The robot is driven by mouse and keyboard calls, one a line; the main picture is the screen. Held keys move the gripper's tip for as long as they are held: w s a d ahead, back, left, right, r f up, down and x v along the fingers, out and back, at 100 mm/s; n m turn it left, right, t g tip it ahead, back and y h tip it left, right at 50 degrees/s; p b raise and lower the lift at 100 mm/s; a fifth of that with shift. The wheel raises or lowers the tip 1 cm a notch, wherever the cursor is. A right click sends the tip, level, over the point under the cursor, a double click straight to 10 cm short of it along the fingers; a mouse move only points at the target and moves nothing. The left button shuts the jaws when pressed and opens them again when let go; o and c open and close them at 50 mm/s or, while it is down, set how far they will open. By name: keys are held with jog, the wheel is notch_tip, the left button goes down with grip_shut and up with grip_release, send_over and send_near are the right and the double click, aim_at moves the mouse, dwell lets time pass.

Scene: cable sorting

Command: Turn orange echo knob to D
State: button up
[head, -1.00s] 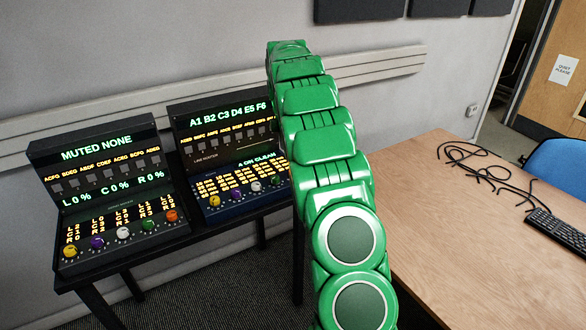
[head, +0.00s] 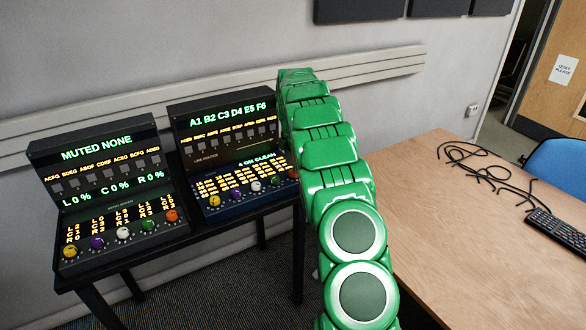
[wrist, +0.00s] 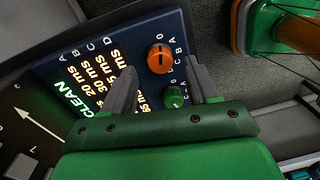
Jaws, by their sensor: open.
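The orange knob (wrist: 160,58) sits near the edge of a dark blue panel (wrist: 62,52) in the wrist view, with small letters beside it and a dark line across its cap. I cannot tell which letter it points to. My gripper (wrist: 162,70) is open, its two fingers spread to either side just short of the knob, apart from it. A green knob (wrist: 175,97) lies between the fingers, nearer the palm. In the head view the orange knob (head: 293,174) shows at the right end of the right-hand unit (head: 222,150), beside my arm; my gripper is hidden there.
A second unit (head: 92,150) stands to the left, with its own row of coloured knobs including an orange one (head: 172,216). Both stand on a dark table (head: 185,236). A wooden desk (head: 450,230) with loose cables (head: 480,165) and a keyboard (head: 556,232) is at right.

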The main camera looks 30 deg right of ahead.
jog(key=shift+f, duration=1.3)
jog(key=c, duration=1)
jog(key=shift+c, duration=0.2)
